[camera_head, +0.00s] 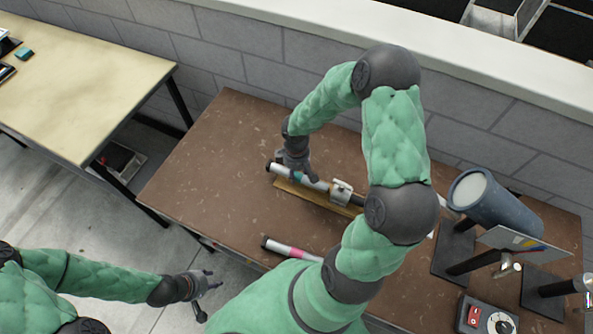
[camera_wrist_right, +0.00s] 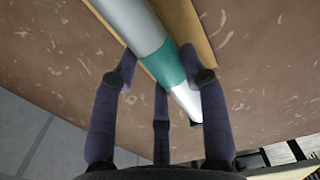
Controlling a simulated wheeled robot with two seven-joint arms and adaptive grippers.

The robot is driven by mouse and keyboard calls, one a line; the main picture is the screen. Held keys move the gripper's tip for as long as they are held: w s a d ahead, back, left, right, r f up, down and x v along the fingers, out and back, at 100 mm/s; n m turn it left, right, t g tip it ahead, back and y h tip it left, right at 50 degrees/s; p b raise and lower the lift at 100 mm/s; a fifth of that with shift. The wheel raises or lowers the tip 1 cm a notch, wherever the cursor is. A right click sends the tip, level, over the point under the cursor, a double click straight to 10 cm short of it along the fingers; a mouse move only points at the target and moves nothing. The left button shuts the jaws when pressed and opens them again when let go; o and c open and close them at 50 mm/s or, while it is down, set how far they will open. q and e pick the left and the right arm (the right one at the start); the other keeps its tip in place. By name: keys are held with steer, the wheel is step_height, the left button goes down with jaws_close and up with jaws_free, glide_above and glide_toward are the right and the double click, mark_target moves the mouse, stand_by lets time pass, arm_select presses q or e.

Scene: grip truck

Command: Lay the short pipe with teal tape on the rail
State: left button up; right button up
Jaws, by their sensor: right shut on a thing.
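The short pipe with teal tape (camera_head: 315,184) is silver with a dark end, over the brown table and along the wooden rail (camera_head: 318,200). In the right wrist view the teal band (camera_wrist_right: 166,66) sits between my fingers and the rail (camera_wrist_right: 190,30) runs alongside and partly behind the pipe. I cannot tell whether the pipe touches the rail. My right gripper (camera_head: 298,170) is shut on the pipe at its teal band; it also shows in the wrist view (camera_wrist_right: 160,80). My left gripper (camera_head: 205,284) is open and empty, off the table's front left.
A metal clamp (camera_head: 341,191) stands at the rail's middle. A pipe with pink tape (camera_head: 290,250) lies nearer the front edge. A grey cylinder (camera_head: 490,203) on a stand and a red-and-grey device (camera_head: 487,319) are at the right. The table's left part is clear.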

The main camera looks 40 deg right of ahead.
arm_select(q)
steer(key=shift+f, duration=0.2)
arm_select(e)
steer(key=shift+f, duration=0.2)
steer(key=o, duration=1.4)
arm_select(q)
steer(key=shift+a, duration=0.1)
arm_select(e)
steer(key=shift+o, duration=0.2)
steer(key=shift+a, duration=0.1)
arm_select(q)
steer(key=shift+r, duration=0.1)
arm_select(e)
steer(key=shift+r, duration=0.1)
